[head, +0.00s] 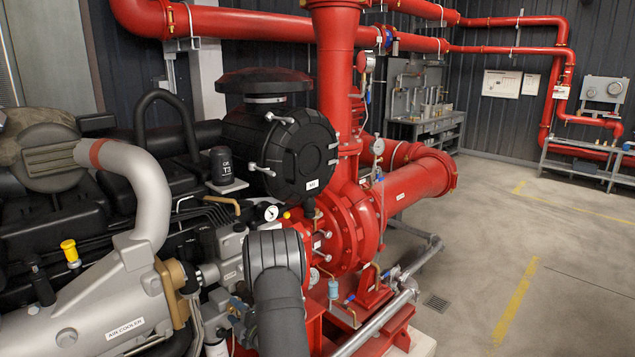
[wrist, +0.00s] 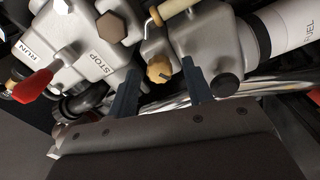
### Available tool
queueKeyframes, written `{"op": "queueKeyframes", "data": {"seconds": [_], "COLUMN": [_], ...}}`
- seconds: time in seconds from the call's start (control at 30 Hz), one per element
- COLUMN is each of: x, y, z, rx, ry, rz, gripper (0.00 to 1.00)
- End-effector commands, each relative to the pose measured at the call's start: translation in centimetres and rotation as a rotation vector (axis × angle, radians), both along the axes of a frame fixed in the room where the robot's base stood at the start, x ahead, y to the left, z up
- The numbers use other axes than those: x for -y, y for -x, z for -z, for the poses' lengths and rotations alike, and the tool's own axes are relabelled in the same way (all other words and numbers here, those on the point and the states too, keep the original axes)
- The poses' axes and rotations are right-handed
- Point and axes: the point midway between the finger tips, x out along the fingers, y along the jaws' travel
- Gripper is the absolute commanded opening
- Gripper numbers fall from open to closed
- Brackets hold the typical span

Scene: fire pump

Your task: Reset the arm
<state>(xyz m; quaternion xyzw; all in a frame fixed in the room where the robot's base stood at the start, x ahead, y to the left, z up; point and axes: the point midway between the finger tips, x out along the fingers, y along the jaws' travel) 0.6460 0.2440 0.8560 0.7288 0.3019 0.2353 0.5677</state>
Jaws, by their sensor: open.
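My gripper (wrist: 160,68) shows in the wrist view with its two dark fingers apart and nothing held between them. A brass knob (wrist: 159,69) on a grey cast housing (wrist: 205,45) appears in the gap between the fingertips; I cannot tell how far beyond them it is. A red-handled lever (wrist: 33,86) is at the left, beside a plate marked RUN and STOP (wrist: 95,65). I cannot make out the gripper in the head view.
The head view shows a crowded engine with an air cooler (head: 90,310) and a red pump (head: 350,225). Open floor (head: 570,270) lies at the right.

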Motion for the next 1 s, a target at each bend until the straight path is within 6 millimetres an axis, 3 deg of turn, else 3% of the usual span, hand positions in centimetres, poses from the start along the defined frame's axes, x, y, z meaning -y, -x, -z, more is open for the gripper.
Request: {"op": "queueKeyframes", "data": {"seconds": [0.47, 1.0], "x": [0.7, 8.0], "y": [0.6, 7.8], "z": [0.1, 0.0], "rx": [-0.002, -0.002], "ry": [0.002, 0.001], "rz": [0.001, 0.005], "gripper": [0.46, 0.46]}}
